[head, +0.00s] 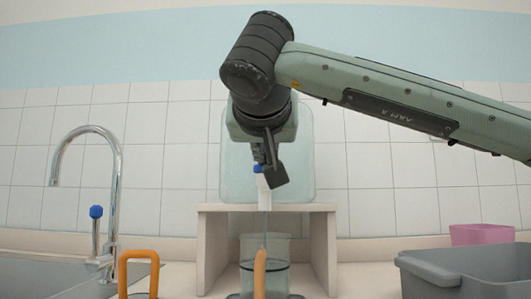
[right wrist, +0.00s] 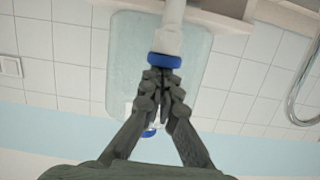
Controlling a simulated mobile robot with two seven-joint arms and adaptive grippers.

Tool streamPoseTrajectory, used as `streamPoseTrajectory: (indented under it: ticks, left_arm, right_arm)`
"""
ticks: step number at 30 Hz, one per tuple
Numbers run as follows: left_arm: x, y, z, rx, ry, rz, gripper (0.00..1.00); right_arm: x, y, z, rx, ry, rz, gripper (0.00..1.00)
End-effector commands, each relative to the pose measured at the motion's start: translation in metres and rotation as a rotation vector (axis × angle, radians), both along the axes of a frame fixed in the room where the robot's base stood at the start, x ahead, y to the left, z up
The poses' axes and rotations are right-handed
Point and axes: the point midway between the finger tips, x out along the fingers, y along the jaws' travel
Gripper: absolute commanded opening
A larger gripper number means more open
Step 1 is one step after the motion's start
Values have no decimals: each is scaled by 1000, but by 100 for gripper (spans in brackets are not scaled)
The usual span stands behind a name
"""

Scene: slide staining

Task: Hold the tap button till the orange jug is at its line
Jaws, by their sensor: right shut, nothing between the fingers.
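A clear jug (head: 280,249) with an orange handle (head: 259,275) stands under the tap, inside the stand. A dark line runs around it; I cannot tell the liquid level against that line. A thin stream falls from the white tap (head: 263,193) into the jug. My right gripper (head: 271,172) is shut and empty, pointing down at the tap. In the right wrist view its closed fingertips (right wrist: 161,84) are at the blue part (right wrist: 165,60) of the tap and seem to touch it. My left gripper is not in view.
A translucent tank (head: 300,150) stands on a pale stand (head: 325,240) behind my arm. A second orange handle (head: 138,257) shows at the lower left, beside the sink (head: 50,275) and its faucet (head: 117,180). A grey bin (head: 465,270) and a pink container (head: 481,234) are at the right.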

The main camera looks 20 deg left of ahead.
Motion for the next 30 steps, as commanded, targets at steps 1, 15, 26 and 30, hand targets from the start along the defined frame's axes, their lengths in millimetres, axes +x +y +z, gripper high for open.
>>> streamPoseTrajectory:
  ticks: [1, 15, 26, 30]
  left_arm:
    - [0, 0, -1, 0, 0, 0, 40]
    - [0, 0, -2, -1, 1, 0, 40]
    - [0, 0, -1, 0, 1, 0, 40]
    - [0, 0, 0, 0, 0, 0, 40]
  right_arm:
    - [1, 2, -14, -17, 25, 2, 0]
    - [-20, -3, -8, -17, 18, 4, 0]
    - [-69, -19, 13, -5, 1, 1, 0]
    - [-76, -22, 16, -2, -1, -1, 0]
